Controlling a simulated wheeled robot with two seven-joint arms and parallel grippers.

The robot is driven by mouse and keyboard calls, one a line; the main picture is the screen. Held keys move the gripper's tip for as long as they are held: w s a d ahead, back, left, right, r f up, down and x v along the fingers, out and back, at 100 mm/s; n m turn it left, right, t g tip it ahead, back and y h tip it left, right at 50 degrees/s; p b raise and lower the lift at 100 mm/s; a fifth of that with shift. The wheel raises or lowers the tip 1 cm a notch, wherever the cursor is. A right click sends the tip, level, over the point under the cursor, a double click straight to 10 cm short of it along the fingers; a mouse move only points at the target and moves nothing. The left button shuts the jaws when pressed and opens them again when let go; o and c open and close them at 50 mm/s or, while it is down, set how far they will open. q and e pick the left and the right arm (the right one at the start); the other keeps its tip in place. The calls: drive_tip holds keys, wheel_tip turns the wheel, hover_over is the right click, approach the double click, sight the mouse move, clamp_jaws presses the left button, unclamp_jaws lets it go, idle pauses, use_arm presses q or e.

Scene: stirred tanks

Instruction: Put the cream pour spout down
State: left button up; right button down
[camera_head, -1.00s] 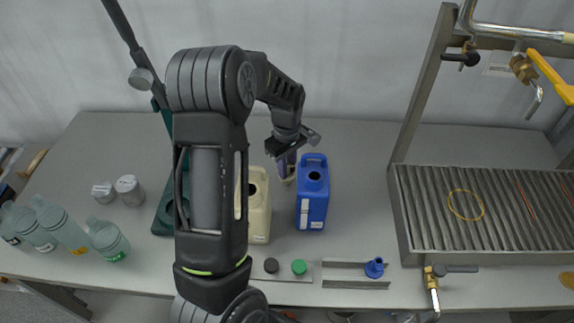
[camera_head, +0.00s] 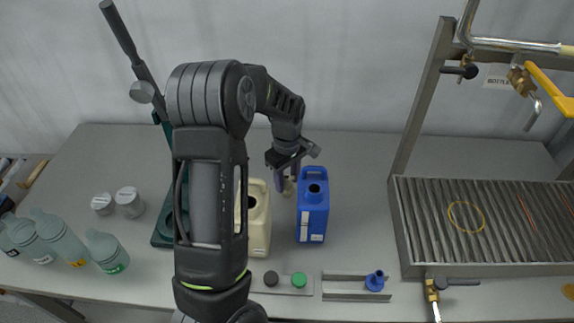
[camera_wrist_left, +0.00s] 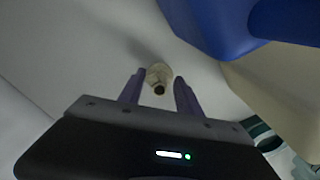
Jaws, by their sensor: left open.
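The cream pour spout (camera_head: 289,188) stands on the bench behind the blue jerrycan, partly hidden by my left gripper. In the left wrist view the spout (camera_wrist_left: 158,76) is small and cream, with a dark opening, between the two purple fingers. My left gripper (camera_head: 283,182) points down at it, and in the left wrist view the gripper (camera_wrist_left: 160,84) is open, with gaps between the fingers and the spout. My right gripper is out of view.
The blue jerrycan (camera_head: 313,212) and a cream jerrycan (camera_head: 258,225) stand close in front of the gripper. A blue spout (camera_head: 375,281) sits on a front rail. A grated metal tray (camera_head: 480,222) is at right; several bottles (camera_head: 62,238) are at left. The back bench is clear.

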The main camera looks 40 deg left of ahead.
sight(287, 177)
use_arm(q)
wheel_tip(287, 177, up, 12)
drive_tip(key=b, duration=0.2)
drive_tip(key=shift+f, duration=0.1)
idle(0.5)
